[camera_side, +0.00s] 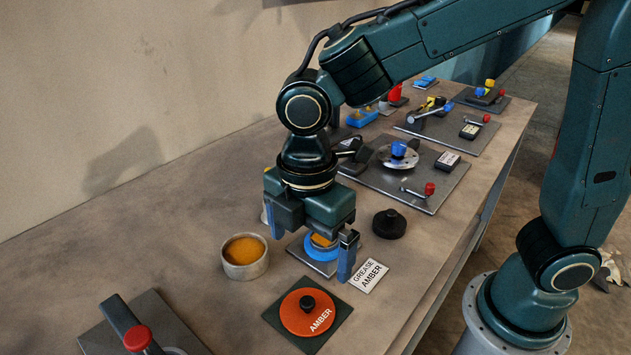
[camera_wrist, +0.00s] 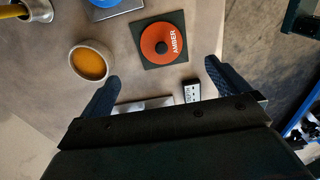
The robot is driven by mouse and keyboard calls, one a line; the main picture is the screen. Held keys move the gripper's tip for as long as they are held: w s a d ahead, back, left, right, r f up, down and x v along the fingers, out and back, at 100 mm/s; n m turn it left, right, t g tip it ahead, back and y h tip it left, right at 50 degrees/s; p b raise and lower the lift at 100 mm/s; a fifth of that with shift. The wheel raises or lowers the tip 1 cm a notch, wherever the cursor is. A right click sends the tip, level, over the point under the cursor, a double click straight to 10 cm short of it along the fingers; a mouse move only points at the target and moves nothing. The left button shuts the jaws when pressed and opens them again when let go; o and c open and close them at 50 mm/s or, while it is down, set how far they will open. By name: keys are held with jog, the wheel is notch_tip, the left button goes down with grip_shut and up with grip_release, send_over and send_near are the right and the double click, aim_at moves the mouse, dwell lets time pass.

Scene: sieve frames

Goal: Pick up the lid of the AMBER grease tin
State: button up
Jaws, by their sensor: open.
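The amber lid (camera_side: 292,316) is an orange-red disc marked AMBER with a black knob (camera_side: 307,303) on top. It lies flat on a dark square mat (camera_side: 337,313). In the wrist view the lid (camera_wrist: 155,33) is ahead of the fingers, with its knob near the middle. My gripper (camera_side: 308,255) is open and empty, behind and above the lid and apart from it. In the wrist view its fingers (camera_wrist: 161,72) are spread wide. An open tin with a blue ring and amber grease (camera_side: 322,252) stands on a grey plate, partly hidden by my gripper.
A grey bowl of amber stuff (camera_side: 245,270) stands left of my gripper. A plate with a red-knobbed part (camera_side: 138,338) is at front left. Several fixtures crowd the back.

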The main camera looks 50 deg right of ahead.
send_over(310, 298)
notch_tip(310, 298, down, 8)
jog(key=shift+r, duration=0.25)
jog(key=shift+f, duration=2.55)
jog(key=shift+c, duration=0.2)
jog(key=c, duration=0.9)
jog(key=shift+o, duration=0.2)
jog(key=shift+r, duration=0.1)
notch_tip(310, 298, up, 20)
